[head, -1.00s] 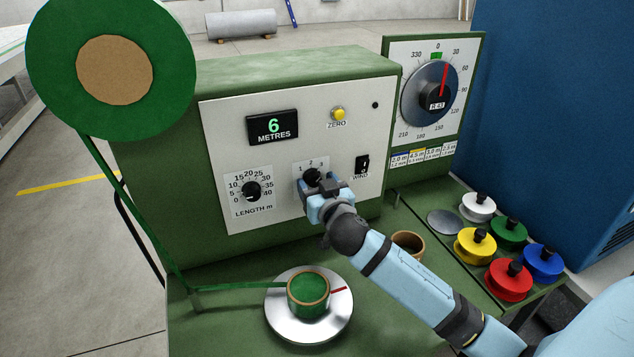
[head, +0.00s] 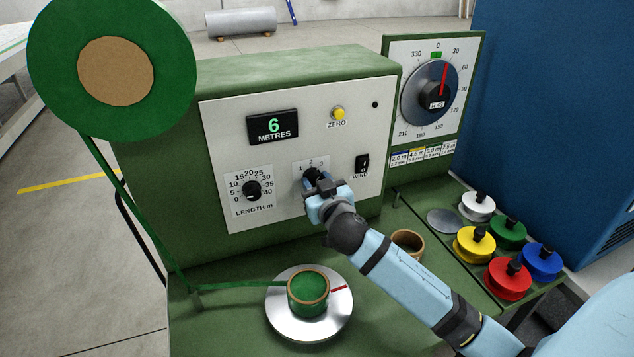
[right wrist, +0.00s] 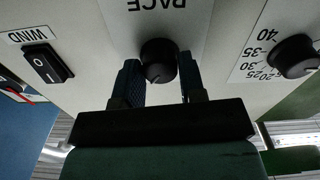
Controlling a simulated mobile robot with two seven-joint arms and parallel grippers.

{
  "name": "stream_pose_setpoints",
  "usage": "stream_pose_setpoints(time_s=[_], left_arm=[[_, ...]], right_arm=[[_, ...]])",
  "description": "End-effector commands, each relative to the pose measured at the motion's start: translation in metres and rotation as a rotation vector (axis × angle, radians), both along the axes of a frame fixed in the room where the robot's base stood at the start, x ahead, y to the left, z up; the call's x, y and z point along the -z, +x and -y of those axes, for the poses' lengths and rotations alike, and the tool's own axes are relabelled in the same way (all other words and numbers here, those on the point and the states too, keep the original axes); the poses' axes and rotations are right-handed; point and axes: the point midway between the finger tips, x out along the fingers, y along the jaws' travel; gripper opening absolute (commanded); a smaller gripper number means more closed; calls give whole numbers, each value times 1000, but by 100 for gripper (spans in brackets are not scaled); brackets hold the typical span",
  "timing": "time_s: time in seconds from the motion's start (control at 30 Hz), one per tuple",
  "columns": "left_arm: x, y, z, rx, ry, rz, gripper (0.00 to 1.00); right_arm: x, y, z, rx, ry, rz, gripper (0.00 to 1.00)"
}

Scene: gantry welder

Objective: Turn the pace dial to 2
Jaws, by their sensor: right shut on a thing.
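The pace dial (head: 313,173) is a small black knob on the white front panel, below the marks 1, 2 and another hidden by glare or the gripper. My right gripper (head: 319,184) is shut on it, reaching in from the lower right. In the right wrist view the black dial (right wrist: 158,60) sits between the two dark fingers of my right gripper (right wrist: 158,78), under an upside-down PACE label. Which number its pointer faces cannot be made out. My left gripper is not in view.
The length dial (head: 251,190) is left of the pace dial and the wind switch (head: 362,164) right of it. A display (head: 272,127) reads 6 metres. Below stands a green spool (head: 308,293) on a silver turntable (head: 283,329).

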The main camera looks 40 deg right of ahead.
Motion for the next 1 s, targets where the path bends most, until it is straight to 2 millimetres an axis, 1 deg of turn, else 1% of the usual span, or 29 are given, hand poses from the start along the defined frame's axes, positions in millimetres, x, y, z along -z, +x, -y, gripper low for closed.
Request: stream_pose_setpoints(time_s=[0.6,0.8,1.0], left_arm=[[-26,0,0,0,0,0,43],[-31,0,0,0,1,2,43],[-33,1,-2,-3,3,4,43]], right_arm=[[-2,0,0,0,-474,-115,14],[-1,0,0,-1,-575,-139,14],[0,0,0,0,-629,-152,14]])
